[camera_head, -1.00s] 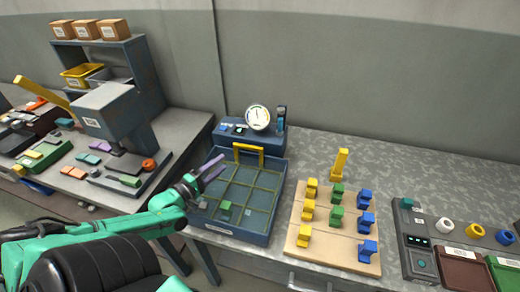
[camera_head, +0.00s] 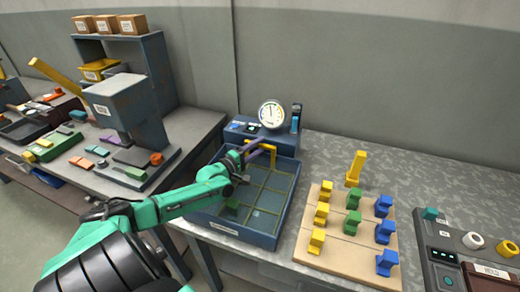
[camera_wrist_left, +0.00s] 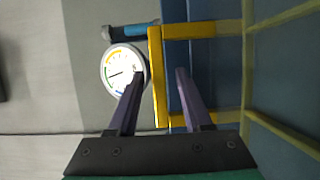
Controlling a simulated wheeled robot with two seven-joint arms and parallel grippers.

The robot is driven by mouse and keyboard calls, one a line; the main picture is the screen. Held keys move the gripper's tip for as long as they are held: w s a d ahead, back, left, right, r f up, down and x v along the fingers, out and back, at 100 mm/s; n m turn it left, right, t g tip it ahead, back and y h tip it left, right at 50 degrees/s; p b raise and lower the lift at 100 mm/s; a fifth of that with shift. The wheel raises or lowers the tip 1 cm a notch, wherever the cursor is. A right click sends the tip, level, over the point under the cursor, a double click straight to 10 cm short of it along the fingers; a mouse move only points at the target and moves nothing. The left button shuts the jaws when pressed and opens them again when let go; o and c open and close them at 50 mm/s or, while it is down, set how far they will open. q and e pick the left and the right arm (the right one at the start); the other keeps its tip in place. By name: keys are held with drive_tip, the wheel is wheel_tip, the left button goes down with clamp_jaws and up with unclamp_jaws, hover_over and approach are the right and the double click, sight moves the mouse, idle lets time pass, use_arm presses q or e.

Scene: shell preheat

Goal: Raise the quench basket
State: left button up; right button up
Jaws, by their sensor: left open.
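The quench basket (camera_head: 264,186) is a yellow wire grid sitting low inside a blue tank (camera_head: 262,238), with a green block (camera_head: 232,205) in it. Its yellow handle (camera_head: 272,152) stands up at the tank's back side and shows close in the left wrist view (camera_wrist_left: 156,95). My left gripper (camera_head: 262,146) is open at the handle, its purple fingers reaching toward it. In the wrist view the handle's bar appears between the two fingers (camera_wrist_left: 160,73); contact cannot be told. My forearm covers the tank's left side. My right gripper is not in view.
A round gauge (camera_head: 271,114) stands behind the tank. A wooden board (camera_head: 340,262) with yellow, green and blue pieces lies to the right, then a control panel (camera_head: 440,255). A press (camera_head: 120,100) and a shelf stand on the left bench.

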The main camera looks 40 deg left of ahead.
use_arm(q)
drive_tip(key=shift+w, duration=0.7)
clamp_jaws()
idle(0.9)
